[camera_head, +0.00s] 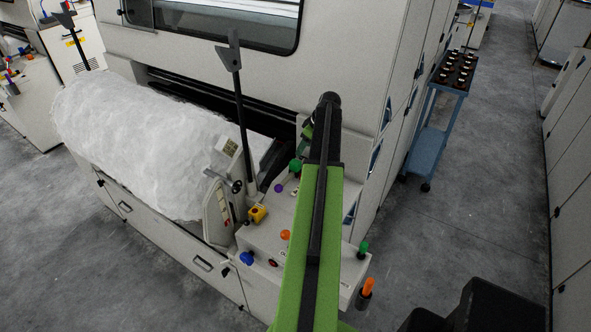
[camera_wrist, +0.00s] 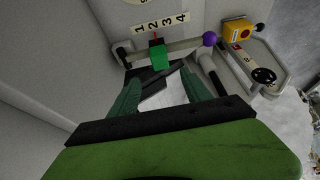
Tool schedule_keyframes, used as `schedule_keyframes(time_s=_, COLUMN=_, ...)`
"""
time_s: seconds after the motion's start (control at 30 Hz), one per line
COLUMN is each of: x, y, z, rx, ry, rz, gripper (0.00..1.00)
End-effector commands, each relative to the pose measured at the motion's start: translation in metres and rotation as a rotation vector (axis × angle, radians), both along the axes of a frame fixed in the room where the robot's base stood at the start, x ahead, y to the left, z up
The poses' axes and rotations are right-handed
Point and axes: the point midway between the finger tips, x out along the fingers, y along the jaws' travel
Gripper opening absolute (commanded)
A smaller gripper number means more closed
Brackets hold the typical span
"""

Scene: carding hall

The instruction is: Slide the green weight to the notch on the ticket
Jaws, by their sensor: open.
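The green weight (camera_wrist: 160,57) sits on a pale horizontal bar (camera_wrist: 185,46) in the wrist view. A small red pointer stands above it, near the 2 on the number strip (camera_wrist: 160,23) marked 1 to 4. A purple ball (camera_wrist: 210,39) caps the bar's right end. My gripper (camera_wrist: 160,76) is open, its two green fingers spread just short of the weight, which lies beyond and between their tips. A pale label (camera_wrist: 134,2) with a dark character is cut off at the top edge; I cannot tell whether it is the ticket.
The head view shows the control console (camera_head: 262,235) with coloured knobs, a white fibre roll (camera_head: 150,150) and a blue trolley (camera_head: 430,145). The right aisle floor is clear.

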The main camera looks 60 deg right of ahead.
Motion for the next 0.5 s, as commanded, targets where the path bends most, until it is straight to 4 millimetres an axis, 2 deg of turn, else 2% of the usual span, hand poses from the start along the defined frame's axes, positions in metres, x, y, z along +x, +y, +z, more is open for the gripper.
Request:
schedule_keyframes(time_s=0.03, x=0.005, y=-0.001, z=-0.023, rx=0.000, ry=0.000, rz=0.001, gripper=0.56)
schedule_keyframes(time_s=0.1, x=0.011, y=-0.001, z=-0.038, rx=0.000, ry=0.000, rz=0.000, gripper=0.56)
schedule_keyframes(time_s=0.4, x=0.037, y=-0.001, z=-0.099, rx=0.000, ry=0.001, rz=0.000, gripper=0.56)
schedule_keyframes(time_s=0.5, x=0.042, y=-0.001, z=-0.110, rx=0.000, ry=0.001, rz=-0.001, gripper=0.56)
